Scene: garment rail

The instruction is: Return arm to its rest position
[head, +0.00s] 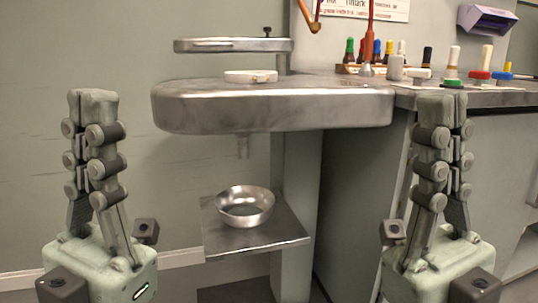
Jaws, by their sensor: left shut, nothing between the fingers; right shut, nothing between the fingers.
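My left gripper (93,98) stands upright at the left of the head view, its fingers shut together with nothing between them. My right gripper (443,102) stands upright at the right, also shut and empty. Both are in the foreground, and neither visibly holds anything. The arm links behind the gripper bodies are outside the picture.
A metal stand with a thick rounded top (270,105) is between the grippers, a white disc (250,76) on it. A metal bowl (245,206) sits on the lower shelf (255,238). The counter (500,97) at right carries bottles and stamps, partly behind my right gripper.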

